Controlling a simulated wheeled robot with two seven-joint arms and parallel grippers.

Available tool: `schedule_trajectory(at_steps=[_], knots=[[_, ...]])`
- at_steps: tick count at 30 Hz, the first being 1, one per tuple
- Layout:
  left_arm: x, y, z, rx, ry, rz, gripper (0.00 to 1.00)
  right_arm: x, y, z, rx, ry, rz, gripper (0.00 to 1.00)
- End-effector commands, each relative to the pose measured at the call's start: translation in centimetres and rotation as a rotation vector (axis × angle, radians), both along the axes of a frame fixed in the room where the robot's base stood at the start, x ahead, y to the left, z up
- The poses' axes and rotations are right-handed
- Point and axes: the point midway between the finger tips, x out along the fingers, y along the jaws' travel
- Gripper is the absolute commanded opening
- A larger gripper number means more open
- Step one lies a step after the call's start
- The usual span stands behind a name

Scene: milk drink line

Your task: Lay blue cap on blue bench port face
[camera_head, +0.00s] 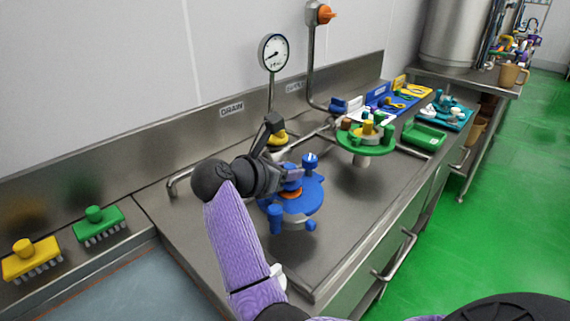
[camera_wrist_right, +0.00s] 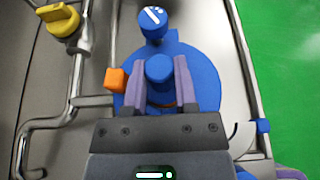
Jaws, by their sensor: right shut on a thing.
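My right gripper (camera_wrist_right: 160,80) is shut on the blue cap (camera_wrist_right: 159,68), a round blue piece between its two fingers. In the head view the gripper (camera_head: 288,174) is over the blue bench port (camera_head: 308,204), a round blue fitting on the steel bench. The port's blue disc (camera_wrist_right: 203,75) spreads behind and around the fingers in the wrist view. An orange part shows below the gripper in the head view. The fingers and cap hide much of the port face, so I cannot tell whether the cap touches it. My left gripper is not in view.
A blue knob with a white mark (camera_wrist_right: 153,22) stands at the port's edge, and an orange block (camera_wrist_right: 116,78) sits left of the fingers. A yellow valve handle (camera_wrist_right: 58,20) and steel pipes are close by. A green round fitting (camera_head: 366,139) stands farther right.

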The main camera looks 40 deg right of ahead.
Motion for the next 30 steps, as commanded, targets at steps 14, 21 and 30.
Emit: schedule_trajectory(at_steps=[14,21,30], knots=[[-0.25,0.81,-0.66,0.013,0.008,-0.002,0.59,0.0,0.01,-0.88,-0.001,0.0,0.0,0.0],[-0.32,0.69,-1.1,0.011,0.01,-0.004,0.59,0.01,0.01,-1.37,-0.001,0.0,0.001,0.0],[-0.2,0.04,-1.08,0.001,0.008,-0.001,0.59,0.0,0.0,-1.28,-0.001,0.0,0.001,0.77]])
